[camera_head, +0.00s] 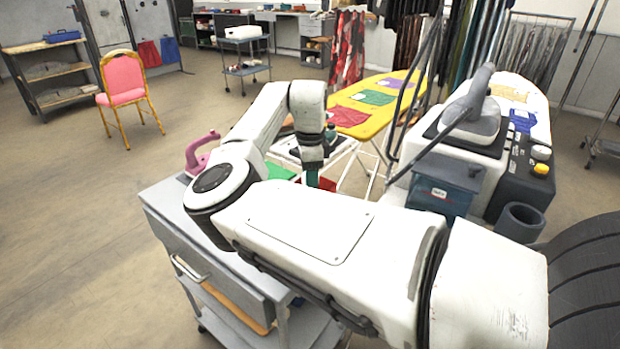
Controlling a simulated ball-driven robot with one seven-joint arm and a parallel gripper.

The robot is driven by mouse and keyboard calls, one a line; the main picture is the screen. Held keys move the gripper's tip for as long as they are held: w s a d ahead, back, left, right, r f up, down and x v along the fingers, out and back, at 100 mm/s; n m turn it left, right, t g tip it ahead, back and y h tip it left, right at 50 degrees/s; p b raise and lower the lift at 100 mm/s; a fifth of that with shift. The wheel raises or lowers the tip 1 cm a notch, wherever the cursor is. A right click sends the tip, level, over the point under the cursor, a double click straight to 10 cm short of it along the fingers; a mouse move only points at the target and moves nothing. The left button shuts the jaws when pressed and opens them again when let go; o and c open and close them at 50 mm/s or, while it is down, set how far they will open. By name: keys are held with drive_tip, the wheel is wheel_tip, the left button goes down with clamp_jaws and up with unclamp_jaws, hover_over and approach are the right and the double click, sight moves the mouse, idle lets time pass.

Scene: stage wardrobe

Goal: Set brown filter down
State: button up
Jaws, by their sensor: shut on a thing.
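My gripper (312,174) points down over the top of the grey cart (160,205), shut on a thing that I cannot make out. My own white arm crosses the picture in front of it and hides much of the cart top. I cannot pick out a brown filter clearly; what the jaws hold is too small and covered. Green (279,171) and red (318,184) patches show on the cart top around the gripper.
A pink iron (201,152) stands on the cart's left side. Behind is a yellow ironing board (345,116) with coloured cloths. At right are a steam iron (470,112) on its station and a dark cup (520,222). Floor at left is open, with a pink chair (124,80).

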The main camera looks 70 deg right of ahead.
drive_tip(key=o, duration=1.1)
drive_tip(key=shift+f, duration=0.1)
wheel_tip(320, 180, up, 12)
drive_tip(key=shift+r+p, duration=0.15)
drive_tip(key=shift+p, duration=0.3)
